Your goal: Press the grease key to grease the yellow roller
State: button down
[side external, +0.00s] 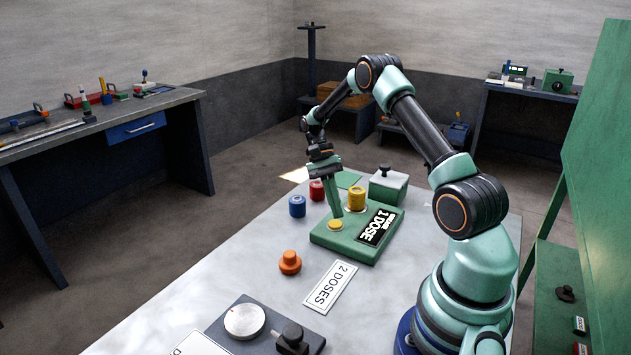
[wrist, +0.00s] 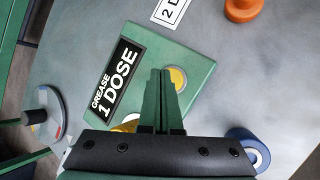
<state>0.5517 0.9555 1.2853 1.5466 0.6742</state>
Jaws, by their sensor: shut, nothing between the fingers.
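The green grease block (side external: 352,241) lies on the table with a black "GREASE 1 DOSE" label (side external: 377,227). The round yellow grease key (side external: 335,226) is on its near left part; it also shows in the wrist view (wrist: 179,78), partly covered by my fingers. The yellow roller (side external: 357,200) stands upright at the back of the block; in the wrist view only a sliver of it (wrist: 128,124) shows. My gripper (side external: 337,214) is shut and empty, pointing down with its fingertips right at the grease key. I cannot tell whether they touch or press it.
A blue roller (side external: 297,207) and a red roller (side external: 317,191) stand left of the block. An orange knob (side external: 290,263), a "2 DOSES" card (side external: 329,287) and a dark fixture (side external: 265,332) lie in front.

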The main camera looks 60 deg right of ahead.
aim_at(335, 221)
jog(key=shift+r, duration=2.5)
dwell(0.7)
notch_tip(335, 221, up, 4)
jog(key=shift+w+a+f, duration=0.1)
jog(key=shift+a, duration=0.05)
jog(key=shift+f, duration=4.4)
jog(key=shift+f, duration=0.15)
jog(key=shift+f, duration=0.3)
